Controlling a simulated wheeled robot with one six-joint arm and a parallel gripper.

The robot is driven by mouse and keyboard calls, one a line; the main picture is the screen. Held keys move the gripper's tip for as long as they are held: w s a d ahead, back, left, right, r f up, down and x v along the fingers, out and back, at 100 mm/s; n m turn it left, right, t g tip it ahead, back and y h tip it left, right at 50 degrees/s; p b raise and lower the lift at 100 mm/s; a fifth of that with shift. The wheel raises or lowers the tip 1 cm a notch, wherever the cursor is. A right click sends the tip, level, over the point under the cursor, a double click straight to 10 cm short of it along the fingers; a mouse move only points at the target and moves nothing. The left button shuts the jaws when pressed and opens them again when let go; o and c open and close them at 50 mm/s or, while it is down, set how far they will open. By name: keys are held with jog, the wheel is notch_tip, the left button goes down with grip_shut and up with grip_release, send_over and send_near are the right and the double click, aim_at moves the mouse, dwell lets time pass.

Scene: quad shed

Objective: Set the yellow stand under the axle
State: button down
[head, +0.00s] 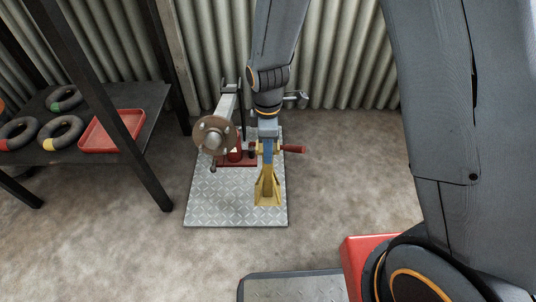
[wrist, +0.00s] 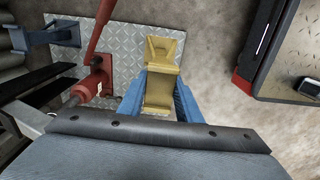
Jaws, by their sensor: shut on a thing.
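The yellow stand (head: 267,190) is upright over the right part of the diamond-plate sheet (head: 210,205). I cannot tell whether its feet touch the plate. My gripper (head: 267,148) is shut on its upper part from above. In the wrist view the stand (wrist: 161,72) sits between my blue fingers (wrist: 160,98). The grey axle with its round brown hub (head: 213,135) is to the left of the stand, apart from it in the head view. The red jack (head: 235,157) stands below and behind the hub; it also shows in the wrist view (wrist: 94,80), left of the stand.
A dark shelf (head: 95,150) at left holds several rings and a red tray (head: 110,136). A red jack handle (head: 293,149) sticks out right of my gripper. A red box (head: 360,255) and a dark-rimmed platform (head: 295,287) are in front. Bare floor lies right of the plate.

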jog(key=shift+r, duration=0.9)
jog(key=shift+d+r+m, duration=0.2)
jog(key=shift+d+m, duration=0.2)
jog(key=shift+d, duration=0.05)
jog(key=s+d+r+m, duration=0.3)
jog(key=d+m, duration=0.5)
jog(key=s+d+r+m, duration=0.3)
jog(key=d+r+m, duration=0.1)
jog(key=d+m, duration=0.45)
notch_tip(320, 180, up, 24)
jog(key=s+p, duration=0.2)
jog(key=p, duration=3.4)
jog(key=shift+s+p, duration=0.2)
jog(key=shift+p, duration=0.15)
jog(key=shift+a+f, duration=0.1)
